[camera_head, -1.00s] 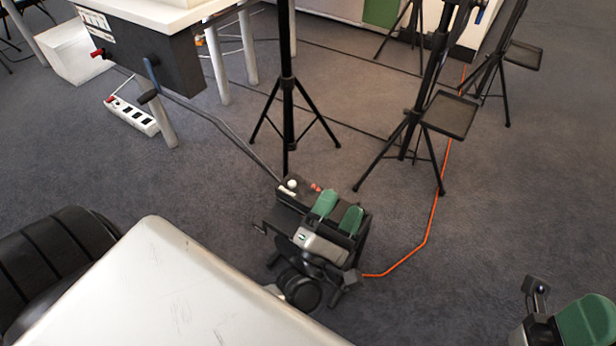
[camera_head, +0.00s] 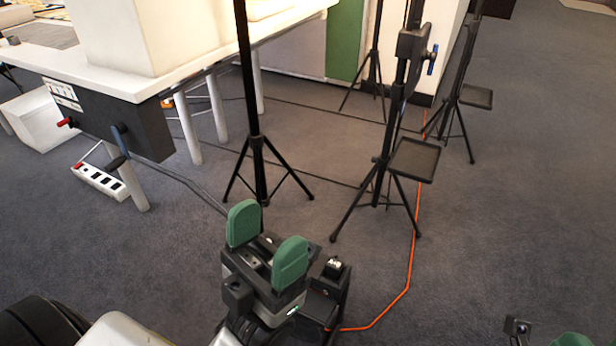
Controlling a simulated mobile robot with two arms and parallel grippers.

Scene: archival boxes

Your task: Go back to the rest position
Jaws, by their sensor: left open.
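My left gripper (camera_head: 267,243) is in the lower middle of the head view. Its two green finger pads stand apart with nothing between them, and it is open and empty above the floor. Part of my pale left arm shows at the bottom left. My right gripper (camera_head: 571,340) shows only as a green tip and a small dark part at the bottom right edge. The rest of it is cut off, so its jaws cannot be judged.
A white table (camera_head: 165,85) carrying a large cream block (camera_head: 150,40) stands at upper left. Black tripod stands (camera_head: 256,150) (camera_head: 414,160) rise beyond my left gripper. A power strip (camera_head: 100,182) and orange cable (camera_head: 414,245) lie on the carpet. Open carpet spreads at right.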

